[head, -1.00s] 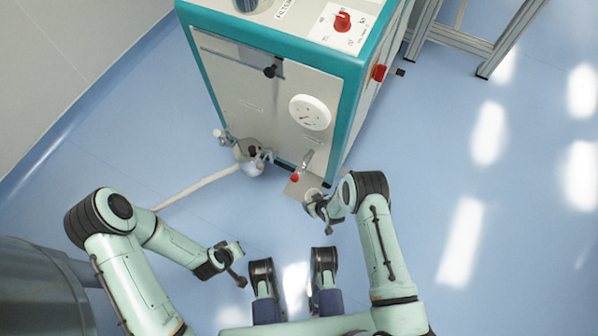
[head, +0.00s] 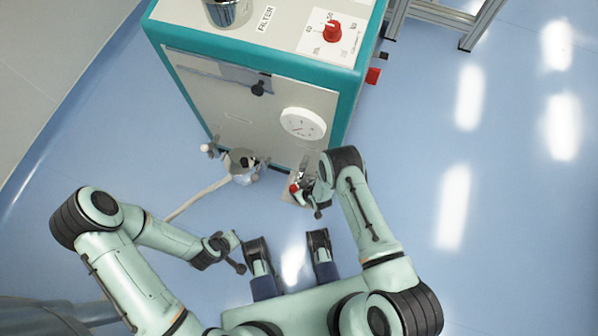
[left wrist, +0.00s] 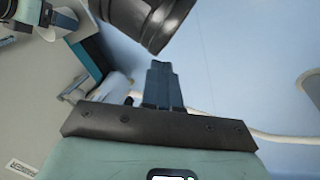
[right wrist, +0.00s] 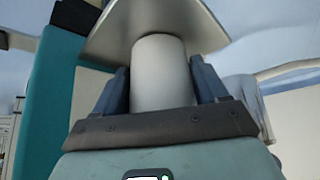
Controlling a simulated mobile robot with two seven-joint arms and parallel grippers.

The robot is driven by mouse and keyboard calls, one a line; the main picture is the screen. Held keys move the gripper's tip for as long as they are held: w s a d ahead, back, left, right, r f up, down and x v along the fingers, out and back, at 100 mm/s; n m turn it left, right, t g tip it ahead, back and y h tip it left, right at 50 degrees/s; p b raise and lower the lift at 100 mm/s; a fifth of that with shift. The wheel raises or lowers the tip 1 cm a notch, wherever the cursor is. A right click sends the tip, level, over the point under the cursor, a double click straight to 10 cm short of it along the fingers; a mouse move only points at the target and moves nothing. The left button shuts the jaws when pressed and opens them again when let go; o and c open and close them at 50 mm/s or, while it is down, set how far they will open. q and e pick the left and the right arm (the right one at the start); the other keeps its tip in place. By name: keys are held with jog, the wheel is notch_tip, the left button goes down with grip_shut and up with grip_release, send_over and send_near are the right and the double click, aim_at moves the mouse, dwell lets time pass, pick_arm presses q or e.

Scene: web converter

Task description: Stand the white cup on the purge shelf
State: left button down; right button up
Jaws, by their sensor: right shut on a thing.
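In the right wrist view the white cup (right wrist: 161,72) is between the two blue fingers of my right gripper (right wrist: 163,88), which is shut on it. The cup's far end meets or overlaps the pale plate of the purge shelf (right wrist: 112,35); I cannot tell whether they touch. In the head view my right gripper (head: 308,194) is at the small shelf (head: 288,198) low on the machine's front, beside a red-tipped tap (head: 294,188). The cup is mostly hidden there. My left gripper (left wrist: 160,82) is empty, its fingers together, away from the shelf.
The teal and grey machine (head: 245,105) stands ahead, with a white dial (head: 303,124) and red knob (head: 333,31). A metal fitting with a pale hose (head: 200,198) is left of the shelf. An aluminium frame (head: 432,22) stands behind right. The blue floor to the right is clear.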

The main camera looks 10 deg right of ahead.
jog(key=shift+s, duration=0.15)
jog(key=o, duration=1.1)
jog(key=shift+c, duration=0.2)
pick_arm(q)
jog(key=shift+a, duration=0.1)
pick_arm(e)
jog(key=shift+r, duration=0.15)
pick_arm(q)
jog(key=s+d+r+g+h+p, duration=0.1)
jog(key=s+d+r+g+p, duration=0.1)
jog(key=s, duration=0.5)
notch_tip(320, 180, up, 3)
jog(key=shift+d+r+m+p, duration=0.1)
jog(key=shift+d+m+p, duration=0.2)
jog(key=shift+d+p, duration=0.65)
pick_arm(e)
jog(key=v, duration=1.2)
pick_arm(q)
jog(key=shift+a, duration=0.3)
